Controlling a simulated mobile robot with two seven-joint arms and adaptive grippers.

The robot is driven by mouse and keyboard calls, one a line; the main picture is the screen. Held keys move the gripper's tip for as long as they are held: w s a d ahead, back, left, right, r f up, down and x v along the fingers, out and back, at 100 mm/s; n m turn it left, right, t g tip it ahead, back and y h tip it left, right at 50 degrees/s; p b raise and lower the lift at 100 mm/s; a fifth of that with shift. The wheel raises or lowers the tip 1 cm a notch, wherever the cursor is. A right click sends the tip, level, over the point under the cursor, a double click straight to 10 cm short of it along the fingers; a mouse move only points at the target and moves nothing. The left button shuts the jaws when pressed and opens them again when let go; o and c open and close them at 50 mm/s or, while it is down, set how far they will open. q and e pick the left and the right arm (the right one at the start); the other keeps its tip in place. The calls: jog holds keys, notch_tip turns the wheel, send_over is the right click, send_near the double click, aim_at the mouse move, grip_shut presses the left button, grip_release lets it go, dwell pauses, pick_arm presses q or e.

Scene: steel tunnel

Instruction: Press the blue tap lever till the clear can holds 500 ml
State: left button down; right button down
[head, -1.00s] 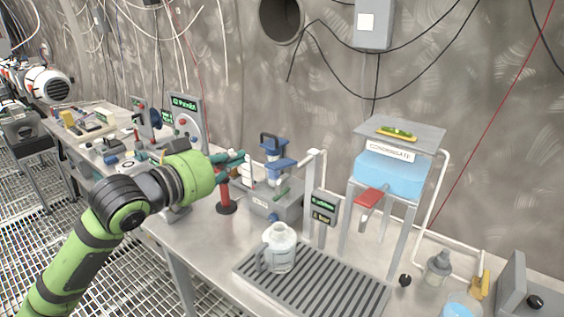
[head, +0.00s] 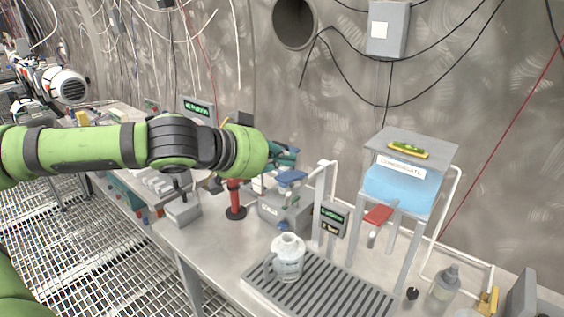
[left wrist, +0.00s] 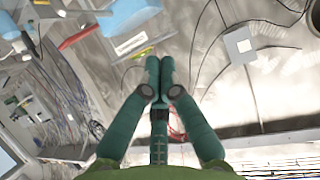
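The blue tap lever (head: 291,178) sits on a grey tap unit at mid-table in the head view. My left gripper (head: 290,156), with teal fingers, is just above and behind it in the picture and hides part of the tap; I cannot tell whether they touch. In the left wrist view its fingertips (left wrist: 160,68) are together, with nothing seen between them. The clear can (head: 288,260) stands upright on the ribbed drain tray (head: 350,302); its liquid level cannot be made out. A small display (head: 334,218) behind it has unreadable green digits. My right gripper is out of view.
A light-blue condensate tank (head: 395,186) on a stand, with a red lever (head: 378,214), is right of the tap. A red post (head: 235,200) stands to the left. A grey bottle (head: 445,284) is at the right. Pipes rise beside the display.

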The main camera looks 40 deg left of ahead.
pick_arm(q)
jog(key=s+a+r+n+y, duration=0.1)
jog(key=a+n+y, duration=0.1)
jog(key=a, duration=0.3)
jog(key=shift+a+r, duration=0.25)
jog(key=shift+a, duration=0.1)
jog(key=shift+f, duration=0.1)
send_over(281, 178)
jog(key=f, duration=0.2)
jog(key=w+f, duration=0.1)
jog(key=f, duration=0.1)
jog(key=shift+f, duration=0.35)
jog(key=f, duration=0.3)
jog(key=shift+s, duration=0.3)
jog(key=shift+s+f, duration=0.2)
jog(key=shift+f, duration=0.15)
